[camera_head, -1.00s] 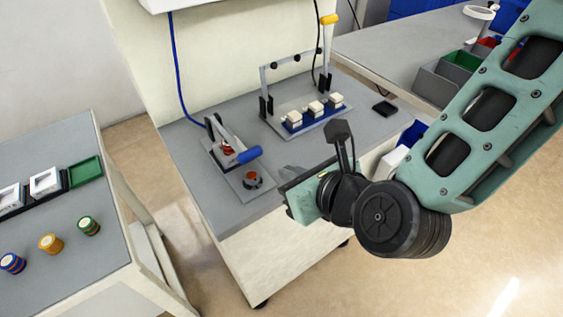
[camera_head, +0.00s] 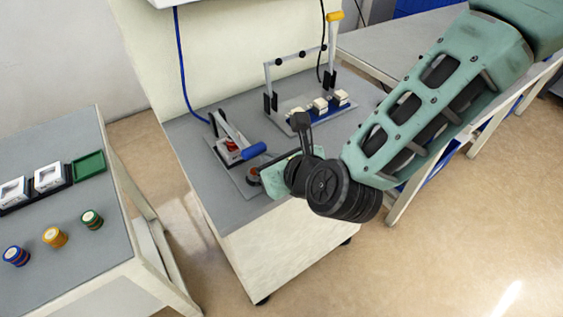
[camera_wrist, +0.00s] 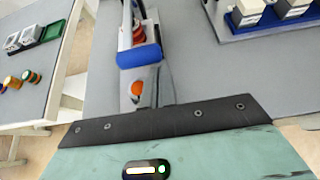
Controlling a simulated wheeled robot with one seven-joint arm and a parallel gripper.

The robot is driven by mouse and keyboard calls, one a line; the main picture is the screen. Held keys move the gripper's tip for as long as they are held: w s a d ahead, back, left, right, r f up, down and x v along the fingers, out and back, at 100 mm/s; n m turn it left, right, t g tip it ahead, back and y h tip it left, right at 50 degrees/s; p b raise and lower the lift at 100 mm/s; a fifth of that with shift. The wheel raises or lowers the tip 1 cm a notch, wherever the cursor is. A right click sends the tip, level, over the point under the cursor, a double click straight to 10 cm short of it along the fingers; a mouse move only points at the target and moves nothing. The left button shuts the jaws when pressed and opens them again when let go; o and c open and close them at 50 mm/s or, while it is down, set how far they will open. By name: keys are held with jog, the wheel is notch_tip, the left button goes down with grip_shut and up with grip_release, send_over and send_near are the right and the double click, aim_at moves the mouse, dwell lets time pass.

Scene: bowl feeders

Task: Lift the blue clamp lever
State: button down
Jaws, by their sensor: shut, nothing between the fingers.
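The blue clamp lever (camera_head: 253,151) is the thick blue handle on the small toggle clamp fixture (camera_head: 229,148) at the left of the middle bench. It lies low, pointing to the front right. In the wrist view the blue handle (camera_wrist: 139,56) is ahead of my gripper, upper centre, with a red part behind it. An orange-red button (camera_wrist: 136,87) sits on the fixture plate in front of the handle. My gripper (camera_head: 266,178) is shut and empty, close to the front right of the lever and apart from it. Its fingertips are hard to make out.
A second fixture (camera_head: 297,83) with a tall grey frame, a raised yellow-tipped handle and white blocks stands behind, to the right. A blue cable (camera_head: 181,66) hangs behind the clamp. The left table (camera_head: 66,210) holds coloured stacks and a green tray (camera_head: 88,165).

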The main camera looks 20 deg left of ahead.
jog(key=shift+w+a+f, duration=0.2)
jog(key=shift+w+a, duration=0.05)
jog(key=shift+a, duration=0.05)
jog(key=shift+r, duration=0.1)
